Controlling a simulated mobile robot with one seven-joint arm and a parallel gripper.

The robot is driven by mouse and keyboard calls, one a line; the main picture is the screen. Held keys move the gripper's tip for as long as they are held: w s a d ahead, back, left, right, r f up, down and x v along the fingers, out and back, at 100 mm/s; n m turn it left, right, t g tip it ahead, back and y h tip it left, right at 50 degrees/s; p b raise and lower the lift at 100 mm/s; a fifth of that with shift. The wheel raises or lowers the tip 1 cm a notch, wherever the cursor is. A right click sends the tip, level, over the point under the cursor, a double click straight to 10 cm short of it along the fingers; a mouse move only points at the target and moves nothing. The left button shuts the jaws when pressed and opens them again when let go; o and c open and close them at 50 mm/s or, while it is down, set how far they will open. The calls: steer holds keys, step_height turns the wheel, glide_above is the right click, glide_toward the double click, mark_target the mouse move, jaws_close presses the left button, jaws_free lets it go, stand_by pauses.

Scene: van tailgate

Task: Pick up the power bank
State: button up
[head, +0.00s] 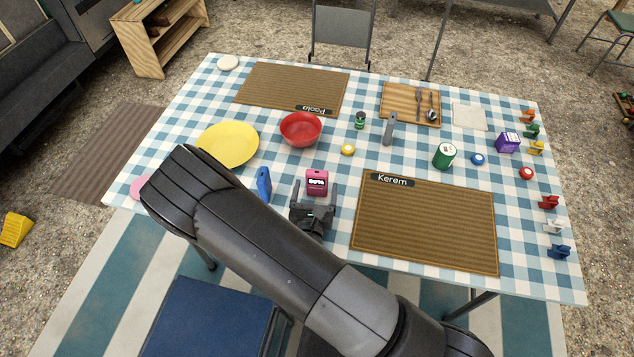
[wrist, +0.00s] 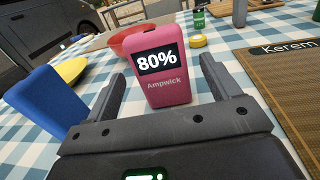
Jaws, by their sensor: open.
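The power bank (head: 317,182) is pink and stands upright on the checked tablecloth, with a dark panel reading 80%. In the wrist view the power bank (wrist: 158,78) shows "Ampwick" below the panel and sits ahead of and between my fingers, with gaps on both sides. My gripper (head: 315,194) is open and empty, low over the table on the near side of the power bank. In the wrist view my gripper (wrist: 165,82) has one finger to each side of the pink block.
A blue block (head: 264,185) stands just left of my gripper. A red bowl (head: 301,129) and a yellow plate (head: 228,144) lie behind. The Kerem placemat (head: 425,225) is to the right. A yellow tape roll (head: 348,149) and a green can (head: 444,155) stand farther back.

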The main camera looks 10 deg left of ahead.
steer(key=w, duration=0.5)
steer(key=shift+a, duration=0.25)
steer(key=c, duration=1.2)
